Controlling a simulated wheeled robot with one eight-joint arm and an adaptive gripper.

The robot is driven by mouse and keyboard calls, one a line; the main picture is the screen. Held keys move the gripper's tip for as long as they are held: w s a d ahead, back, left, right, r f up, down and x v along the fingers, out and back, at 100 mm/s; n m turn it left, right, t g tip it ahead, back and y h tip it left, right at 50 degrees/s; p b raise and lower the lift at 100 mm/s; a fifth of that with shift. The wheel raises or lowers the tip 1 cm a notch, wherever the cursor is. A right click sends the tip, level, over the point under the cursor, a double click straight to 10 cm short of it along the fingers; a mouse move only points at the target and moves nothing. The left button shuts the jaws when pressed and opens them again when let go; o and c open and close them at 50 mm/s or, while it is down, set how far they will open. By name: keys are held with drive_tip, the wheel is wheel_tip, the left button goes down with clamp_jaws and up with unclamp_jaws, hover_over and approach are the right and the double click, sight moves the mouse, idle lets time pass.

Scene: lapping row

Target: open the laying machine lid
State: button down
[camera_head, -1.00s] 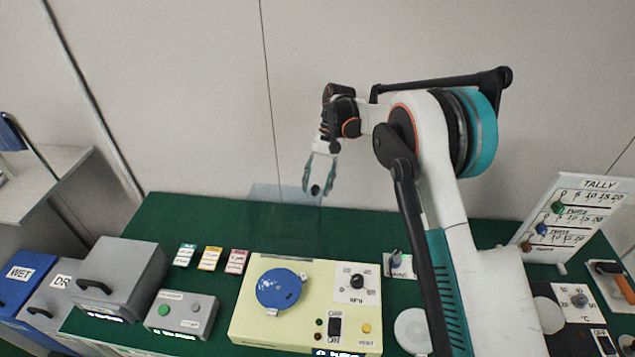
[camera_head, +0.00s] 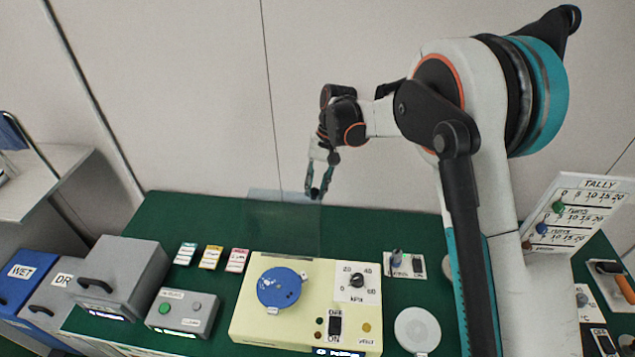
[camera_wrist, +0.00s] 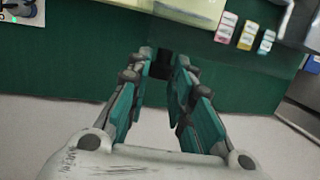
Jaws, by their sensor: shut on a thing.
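The cream machine (camera_head: 245,325) stands on the green bench with a blue round disc (camera_head: 279,287) on its top. Its clear lid (camera_head: 285,230) stands raised at the machine's back edge, with its pale top edge high. My gripper (camera_head: 318,190) is at the lid's upper right corner, fingers pointing down. In the wrist view my gripper (camera_wrist: 164,72) is shut on a small black knob (camera_wrist: 162,60), which looks like the lid's handle. The clear panel itself is hard to make out in the wrist view.
Coloured cards (camera_head: 211,257) and a grey button box (camera_head: 182,313) lie left of the machine. A grey bin (camera_head: 125,275) with a handle stands farther left. A tally board (camera_head: 580,215) stands at right. Green bench behind the machine is clear.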

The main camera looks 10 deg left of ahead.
sight(314, 194)
drive_tip(key=shift+s+d+r+t, duration=0.1)
drive_tip(key=shift+s+r+t, duration=0.2)
drive_tip(key=shift+s, duration=0.35)
drive_tip(key=shift+s+a+r+t, duration=0.15)
drive_tip(key=shift+s+t, duration=0.2)
drive_tip(key=shift+s, duration=0.3)
drive_tip(key=shift+s+d+r+t, duration=0.15)
drive_tip(key=shift+s+r+t, duration=0.15)
drive_tip(key=shift+s, duration=0.35)
drive_tip(key=c, duration=1.4)
unclamp_jaws()
drive_tip(key=r, duration=0.4)
drive_tip(key=d+r, duration=0.1)
drive_tip(key=r, duration=0.2)
drive_tip(key=d+r, duration=0.1)
drive_tip(key=r, duration=0.3)
drive_tip(key=shift+w+d+r, duration=0.15)
drive_tip(key=shift+w+r, duration=0.15)
drive_tip(key=shift+r, duration=0.05)
